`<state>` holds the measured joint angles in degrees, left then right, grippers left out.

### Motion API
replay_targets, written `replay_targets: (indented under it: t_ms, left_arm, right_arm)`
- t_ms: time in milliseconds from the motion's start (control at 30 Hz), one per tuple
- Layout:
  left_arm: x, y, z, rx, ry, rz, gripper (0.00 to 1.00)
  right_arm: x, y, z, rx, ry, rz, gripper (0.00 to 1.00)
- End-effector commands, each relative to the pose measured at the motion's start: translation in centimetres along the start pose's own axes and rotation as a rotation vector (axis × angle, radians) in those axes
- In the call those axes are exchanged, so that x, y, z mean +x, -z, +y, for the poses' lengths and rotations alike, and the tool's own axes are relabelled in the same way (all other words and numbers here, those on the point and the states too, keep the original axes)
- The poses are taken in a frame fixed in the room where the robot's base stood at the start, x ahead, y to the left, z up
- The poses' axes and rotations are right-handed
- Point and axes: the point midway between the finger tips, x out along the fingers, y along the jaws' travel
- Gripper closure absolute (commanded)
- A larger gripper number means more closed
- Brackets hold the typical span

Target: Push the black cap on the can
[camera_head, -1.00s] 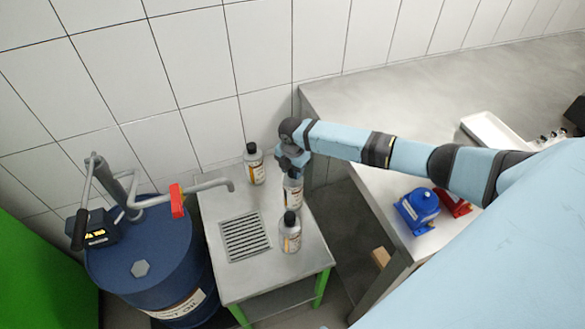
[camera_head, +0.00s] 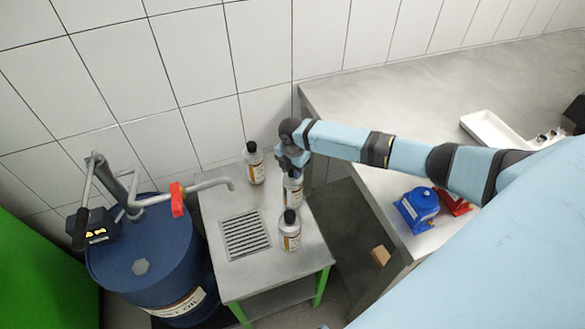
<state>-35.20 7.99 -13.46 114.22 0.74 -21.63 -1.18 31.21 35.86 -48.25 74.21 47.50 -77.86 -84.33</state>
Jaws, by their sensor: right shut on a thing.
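Several cans with white and orange labels stand on the small metal table (camera_head: 219,285). The back can (camera_head: 255,170) and the front can (camera_head: 290,236) each have a black cap on top. The middle can (camera_head: 292,189) stands upright directly below my right gripper (camera_head: 291,163). The gripper hides the top of this can, so its cap cannot be made out. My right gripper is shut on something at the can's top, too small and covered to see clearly. My left gripper is not in view.
A blue oil drum (camera_head: 150,260) with a hand pump and red-handled spout (camera_head: 178,199) stands left of the table. A drain grate (camera_head: 245,234) lies in the tabletop. The grey workbench (camera_head: 360,95) on the right holds a blue device (camera_head: 418,208) and a white tray (camera_head: 492,131).

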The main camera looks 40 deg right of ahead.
Motion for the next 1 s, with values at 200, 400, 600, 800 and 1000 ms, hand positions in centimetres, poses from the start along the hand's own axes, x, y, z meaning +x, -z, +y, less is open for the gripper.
replay_targets:
  t_ms: [200,400,600,800,1000]
  left_arm:
    - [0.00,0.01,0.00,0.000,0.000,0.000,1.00]
    - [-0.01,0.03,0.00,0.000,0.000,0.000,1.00]
    - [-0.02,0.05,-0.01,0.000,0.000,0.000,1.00]
    - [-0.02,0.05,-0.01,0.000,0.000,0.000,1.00]
    - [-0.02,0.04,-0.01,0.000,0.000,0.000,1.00]
  right_arm:
    - [0.00,0.01,0.00,0.000,0.000,0.000,0.86]
    - [0.09,0.02,0.01,0.000,0.000,0.000,0.86]
    - [0.25,0.03,0.01,0.000,0.000,0.000,0.86]
    - [0.30,0.03,0.01,0.000,-0.001,0.000,0.37]
    - [0.29,0.02,0.01,0.000,0.000,0.000,0.34]
